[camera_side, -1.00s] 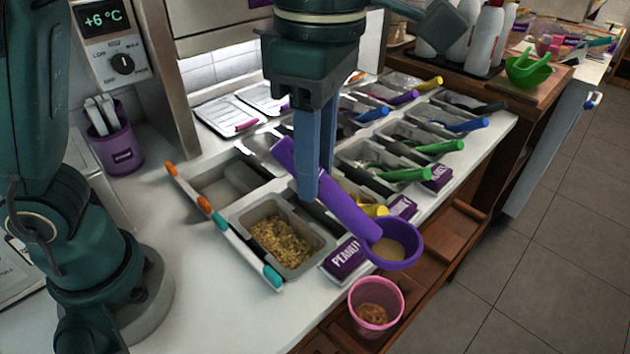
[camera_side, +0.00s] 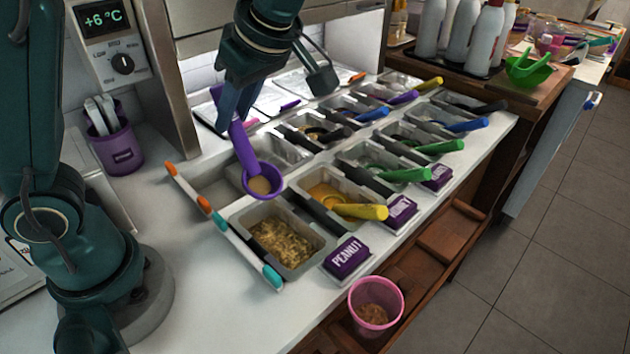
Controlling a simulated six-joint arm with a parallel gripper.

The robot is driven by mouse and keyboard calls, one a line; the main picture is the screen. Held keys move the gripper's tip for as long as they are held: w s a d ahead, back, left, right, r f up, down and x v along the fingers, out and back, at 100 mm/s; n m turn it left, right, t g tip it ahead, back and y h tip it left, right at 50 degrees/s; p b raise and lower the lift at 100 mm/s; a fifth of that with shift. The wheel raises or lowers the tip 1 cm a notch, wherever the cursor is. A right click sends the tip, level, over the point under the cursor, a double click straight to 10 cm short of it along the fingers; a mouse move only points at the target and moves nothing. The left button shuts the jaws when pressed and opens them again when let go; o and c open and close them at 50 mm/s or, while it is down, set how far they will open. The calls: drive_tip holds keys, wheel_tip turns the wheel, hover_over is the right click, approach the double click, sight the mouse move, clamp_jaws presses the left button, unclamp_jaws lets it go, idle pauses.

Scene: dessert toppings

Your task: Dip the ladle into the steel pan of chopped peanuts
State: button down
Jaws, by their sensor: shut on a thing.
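My gripper (camera_side: 232,112) is shut on the handle of the purple ladle (camera_side: 243,150). The handle slants down to the right, and the round bowl at its lower end holds something pale tan. The bowl hangs above the near-left part of the counter wells, up and left of the peanut pan. The steel pan of chopped peanuts (camera_side: 318,243) is in the front row, beside the purple PEANUT label (camera_side: 347,257). Its chopped contents show fully, with nothing over them. The ladle is apart from the peanuts.
A pan of orange-tan topping with a yellow-handled ladle (camera_side: 360,211) adjoins the peanut pan. More pans with green, blue and purple handles stretch behind. A pink cup (camera_side: 375,305) stands on the lower wooden shelf. A purple utensil holder (camera_side: 116,145) stands left.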

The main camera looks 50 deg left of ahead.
sight(251, 165)
drive_tip(key=shift+f, duration=6.55)
drive_tip(key=shift+w+d, duration=0.2)
drive_tip(key=shift+d, duration=0.8)
drive_tip(key=shift+w+d, duration=0.2)
drive_tip(key=shift+d, duration=0.75)
drive_tip(key=shift+w+d, duration=0.2)
drive_tip(key=shift+d, duration=0.8)
drive_tip(key=shift+s+a+f+t+h, duration=0.2)
drive_tip(key=shift+a+f+h, duration=0.45)
drive_tip(key=shift+a+h, duration=0.4)
drive_tip(key=shift+s+a+f+t+h, duration=0.2)
drive_tip(key=shift+a+f+h, duration=0.5)
drive_tip(key=shift+h, duration=0.55)
drive_tip(key=shift+a+r, duration=0.1)
drive_tip(key=shift+r, duration=0.1)
drive_tip(key=shift+h, duration=0.6)
drive_tip(key=shift+a+r, duration=0.2)
drive_tip(key=shift+r, duration=1.35)
drive_tip(key=shift+a+r, duration=0.2)
drive_tip(key=shift+r, duration=3.4)
